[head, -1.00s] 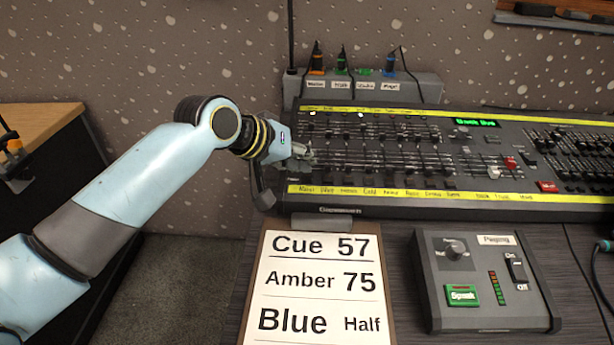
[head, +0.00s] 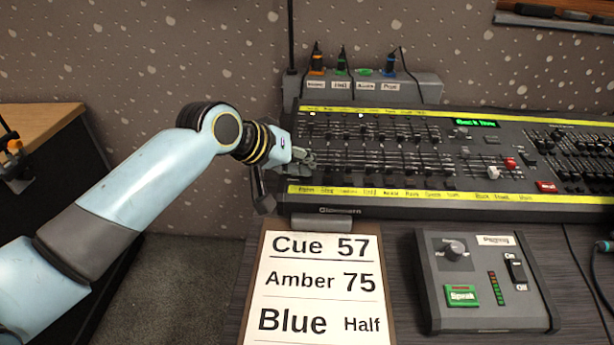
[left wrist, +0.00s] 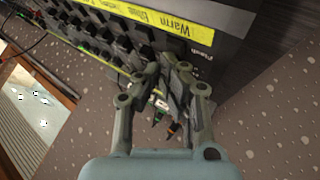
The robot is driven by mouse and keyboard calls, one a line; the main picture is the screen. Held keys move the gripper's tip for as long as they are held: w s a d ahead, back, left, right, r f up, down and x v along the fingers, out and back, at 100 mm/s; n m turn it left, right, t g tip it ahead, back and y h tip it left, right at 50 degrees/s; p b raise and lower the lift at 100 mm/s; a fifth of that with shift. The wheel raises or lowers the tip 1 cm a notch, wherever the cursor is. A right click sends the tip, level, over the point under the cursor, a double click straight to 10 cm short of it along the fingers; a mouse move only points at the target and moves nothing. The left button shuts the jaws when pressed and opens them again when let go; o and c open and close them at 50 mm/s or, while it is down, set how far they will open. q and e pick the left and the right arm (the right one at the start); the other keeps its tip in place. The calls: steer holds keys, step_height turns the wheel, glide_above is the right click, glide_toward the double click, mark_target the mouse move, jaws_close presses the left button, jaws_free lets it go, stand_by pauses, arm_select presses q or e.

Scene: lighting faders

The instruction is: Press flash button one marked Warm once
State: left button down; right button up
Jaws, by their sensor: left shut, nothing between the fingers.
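The lighting desk (head: 340,210) stands at the back right, with rows of faders and buttons between two yellow label strips. In the left wrist view, the word Warm is readable on a yellow strip (left wrist: 172,25), with "Flash" printed on the dark panel beside it. My left gripper (head: 312,160) is shut and empty over the desk's left end. In the left wrist view its fingertips (left wrist: 166,68) are near the Warm end of the strip. The button marked Warm is not clearly distinguishable, and I cannot tell whether the fingers touch the desk.
A cue sheet (head: 318,300) lies in front of the desk. A paging box (head: 435,310) with a green Speak button stands to its right. A grey box (head: 425,87) with several coloured plugs is behind the desk. A wooden-topped unit (head: 40,118) is at far left.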

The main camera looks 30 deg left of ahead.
mark_target(304, 180)
arm_select(q)
steer(key=shift+f, duration=0.4)
stand_by(0.8)
steer(key=shift+s+r+p, duration=0.1)
steer(key=shift+r+p, duration=0.7)
steer(key=shift+p, duration=0.25)
step_height(304, 180, up, 5)
steer(key=p, duration=0.5)
steer(key=shift+s+d+p, duration=0.15)
steer(key=shift+p, duration=0.25)
steer(key=shift+s, duration=0.1)
